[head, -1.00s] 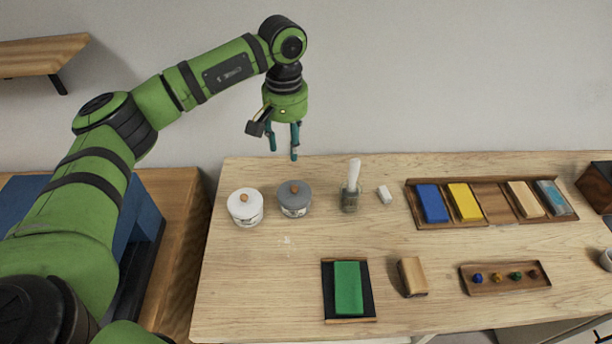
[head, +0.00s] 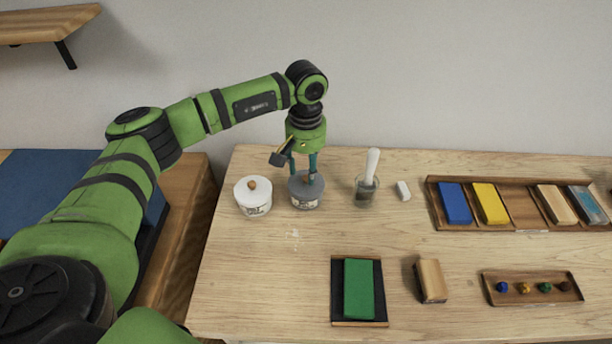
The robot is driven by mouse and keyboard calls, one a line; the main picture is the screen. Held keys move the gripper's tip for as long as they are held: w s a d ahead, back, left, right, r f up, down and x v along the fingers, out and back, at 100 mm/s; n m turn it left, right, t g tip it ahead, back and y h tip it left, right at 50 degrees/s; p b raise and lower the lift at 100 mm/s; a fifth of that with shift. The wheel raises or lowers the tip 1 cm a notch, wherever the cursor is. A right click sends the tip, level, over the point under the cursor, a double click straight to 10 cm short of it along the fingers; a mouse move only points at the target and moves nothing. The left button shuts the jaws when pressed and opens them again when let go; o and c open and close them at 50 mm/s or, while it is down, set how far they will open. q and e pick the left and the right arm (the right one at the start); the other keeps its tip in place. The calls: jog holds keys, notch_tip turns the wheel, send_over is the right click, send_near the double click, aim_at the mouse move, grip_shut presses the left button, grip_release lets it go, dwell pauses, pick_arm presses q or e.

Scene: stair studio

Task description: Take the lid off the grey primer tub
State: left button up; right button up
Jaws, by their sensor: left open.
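The grey primer tub (head: 306,200) stands at the back left of the wooden table. Its grey lid (head: 312,190) sits on top, and its knob is hidden behind my gripper's fingers. My left gripper (head: 303,176) points down right over the lid, open, with its fingertips at about lid height around the middle. I cannot tell whether the fingers touch the knob. My right gripper is not in view.
A white tub (head: 253,200) with a wooden knob stands close on the left. A glass jar (head: 365,193) with a white-handled tool stands on the right, beside a small white block (head: 403,191). A tray of coloured blocks (head: 520,226) lies farther right.

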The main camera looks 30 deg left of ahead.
pick_arm(q)
jog(key=shift+w+f, duration=0.1)
jog(key=shift+f, duration=0.95)
grip_shut()
